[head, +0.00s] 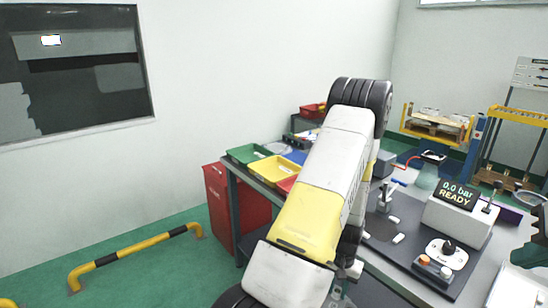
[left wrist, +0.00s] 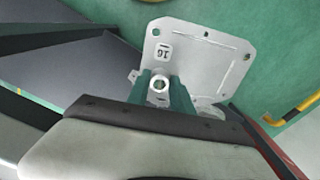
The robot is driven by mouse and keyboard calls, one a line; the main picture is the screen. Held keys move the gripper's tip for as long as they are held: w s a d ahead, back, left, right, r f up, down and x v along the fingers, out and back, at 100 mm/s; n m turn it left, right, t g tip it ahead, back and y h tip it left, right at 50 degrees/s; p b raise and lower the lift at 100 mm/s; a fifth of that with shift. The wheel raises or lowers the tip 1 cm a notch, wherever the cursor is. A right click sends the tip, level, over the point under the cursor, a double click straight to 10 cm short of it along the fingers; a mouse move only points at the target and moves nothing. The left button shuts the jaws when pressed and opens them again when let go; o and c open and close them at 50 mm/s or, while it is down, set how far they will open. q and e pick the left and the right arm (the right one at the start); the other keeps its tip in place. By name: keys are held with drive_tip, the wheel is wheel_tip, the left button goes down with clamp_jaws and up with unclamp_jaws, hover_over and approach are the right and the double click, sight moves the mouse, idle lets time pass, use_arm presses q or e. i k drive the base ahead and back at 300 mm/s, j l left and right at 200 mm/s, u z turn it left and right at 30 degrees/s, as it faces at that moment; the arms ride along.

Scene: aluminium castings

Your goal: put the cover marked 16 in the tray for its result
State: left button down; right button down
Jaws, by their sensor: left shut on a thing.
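The cover (left wrist: 205,65), a grey metal plate with corner holes and a label that reads 16 upside down, is in the left wrist view. The cover is held over the green floor. In the head view my left arm hides the gripper and cover. A green tray (head: 247,154), a yellow tray (head: 272,170) and a partly hidden red tray (head: 287,185) stand in a row on the table. A dark green part at the right edge seems to be my right gripper (head: 530,252).
A test station (head: 458,222) with a display reading "0.0 bar READY" stands on the table at right. A red bin (head: 232,200) stands beside the table. A yellow-black floor rail (head: 135,255) is at left, with open floor around it.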

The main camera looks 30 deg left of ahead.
sight(251, 159)
drive_tip(key=i+j, duration=0.1)
drive_tip(key=j, duration=0.65)
drive_tip(key=i+j, duration=0.1)
drive_tip(key=j, duration=0.7)
drive_tip(key=i+j, duration=0.1)
drive_tip(key=j, duration=0.65)
